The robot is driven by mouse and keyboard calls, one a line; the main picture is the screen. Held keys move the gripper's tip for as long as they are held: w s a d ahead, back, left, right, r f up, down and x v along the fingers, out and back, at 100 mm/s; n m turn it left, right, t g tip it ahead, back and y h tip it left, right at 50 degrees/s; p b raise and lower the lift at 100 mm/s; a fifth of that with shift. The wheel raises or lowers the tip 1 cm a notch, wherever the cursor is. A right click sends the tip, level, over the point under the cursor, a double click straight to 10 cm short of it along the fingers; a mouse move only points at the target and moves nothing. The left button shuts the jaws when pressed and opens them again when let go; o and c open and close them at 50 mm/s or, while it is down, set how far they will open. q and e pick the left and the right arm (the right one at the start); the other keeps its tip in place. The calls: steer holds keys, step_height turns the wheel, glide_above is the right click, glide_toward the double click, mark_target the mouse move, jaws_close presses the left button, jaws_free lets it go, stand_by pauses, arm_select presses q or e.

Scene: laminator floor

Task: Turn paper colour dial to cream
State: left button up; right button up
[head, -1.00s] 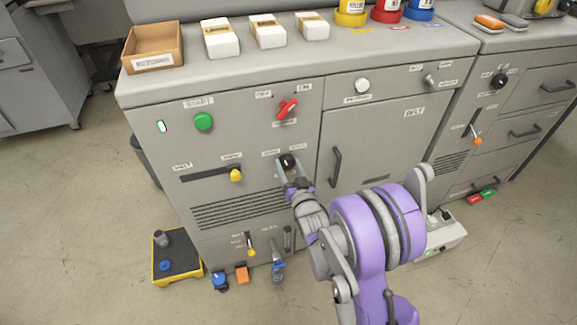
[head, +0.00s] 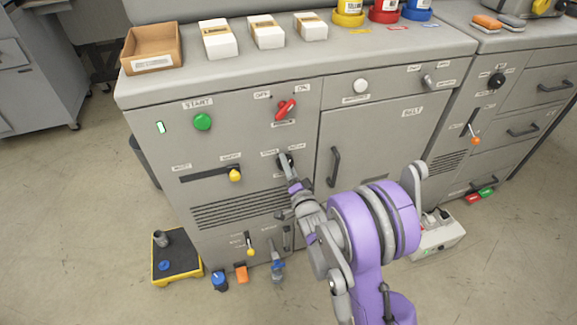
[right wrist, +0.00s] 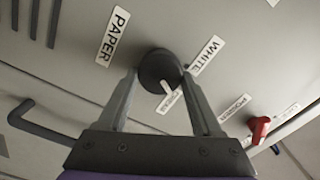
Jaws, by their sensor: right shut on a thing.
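The paper colour dial is a round black knob (right wrist: 158,68) on the grey cabinet front; in the head view (head: 283,158) it is largely covered by my right gripper. In the right wrist view, labels reading PAPER (right wrist: 112,36) and WHITE (right wrist: 207,55) sit beside it. A small third label (right wrist: 172,99) near its rim is partly hidden and hard to read. A pale mark on the dial's edge lies close to that third label. My right gripper (right wrist: 160,74) is shut on the dial, one finger on each side. My left gripper is not in view.
A red switch (head: 286,109) is above the dial, and a yellow-knobbed slider (head: 235,174) is to its left. A door handle (head: 334,167) stands close on the right.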

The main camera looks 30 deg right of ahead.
steer(key=shift+m, duration=0.6)
steer(key=o, duration=1.4)
steer(key=shift+c, duration=0.2)
steer(key=v, duration=1.1)
steer(key=shift+b, duration=0.4)
steer(key=shift+w, duration=0.1)
